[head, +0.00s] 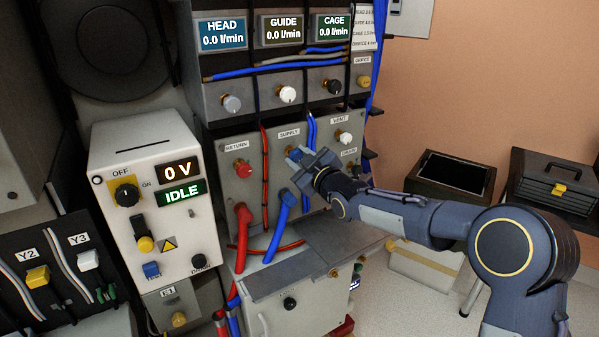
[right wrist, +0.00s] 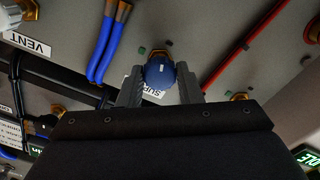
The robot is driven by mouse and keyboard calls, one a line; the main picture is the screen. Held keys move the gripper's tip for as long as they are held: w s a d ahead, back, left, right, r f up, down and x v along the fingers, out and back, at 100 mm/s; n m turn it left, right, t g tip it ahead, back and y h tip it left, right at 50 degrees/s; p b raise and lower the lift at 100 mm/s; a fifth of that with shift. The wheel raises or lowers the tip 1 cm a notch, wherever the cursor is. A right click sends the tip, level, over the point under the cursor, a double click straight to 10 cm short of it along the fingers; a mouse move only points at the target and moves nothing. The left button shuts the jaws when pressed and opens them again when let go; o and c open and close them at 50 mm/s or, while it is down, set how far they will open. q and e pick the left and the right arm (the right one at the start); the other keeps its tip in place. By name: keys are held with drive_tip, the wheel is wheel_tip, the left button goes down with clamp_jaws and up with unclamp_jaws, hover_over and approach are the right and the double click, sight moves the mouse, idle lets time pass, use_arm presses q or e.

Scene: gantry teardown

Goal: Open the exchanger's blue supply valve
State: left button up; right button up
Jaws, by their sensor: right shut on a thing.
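The blue supply valve knob (right wrist: 160,72) sits between the two fingers of my right gripper (right wrist: 160,88) in the right wrist view, over the partly covered SUPPLY label. In the head view my right gripper (head: 300,157) is at the panel just under the SUPPLY label (head: 289,133), and its fingers and body hide most of the knob. The gripper is shut on the knob. The exchanger (head: 225,148) also carries a red RETURN knob (head: 243,168) to the left and a white VENT knob (head: 344,138) to the right. My left gripper is out of view.
Thick red (head: 243,235) and blue (head: 279,228) hoses plug in below the valves. Displays above read 0.0 l/min. A white power box (head: 150,215) showing 0 V and IDLE stands at left. A black toolbox (head: 555,188) and an open dark box (head: 450,178) stand at right.

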drive_tip(key=n+b, duration=0.3)
drive_tip(key=shift+f, duration=0.3)
drive_tip(key=n+b, duration=0.2)
drive_tip(key=n, duration=0.1)
drive_tip(key=shift+r+n+b, duration=0.1)
drive_tip(key=shift+n+b, duration=0.2)
drive_tip(key=shift+b, duration=0.05)
drive_tip(key=n+b, duration=0.1)
drive_tip(key=n, duration=0.2)
drive_tip(key=shift+n+b, duration=0.3)
drive_tip(key=shift+b, duration=0.1)
use_arm(q)
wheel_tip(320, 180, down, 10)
drive_tip(key=b, duration=0.1)
use_arm(e)
drive_tip(key=shift+r+n, duration=0.1)
drive_tip(key=shift+n, duration=1.8)
drive_tip(key=o, duration=1)
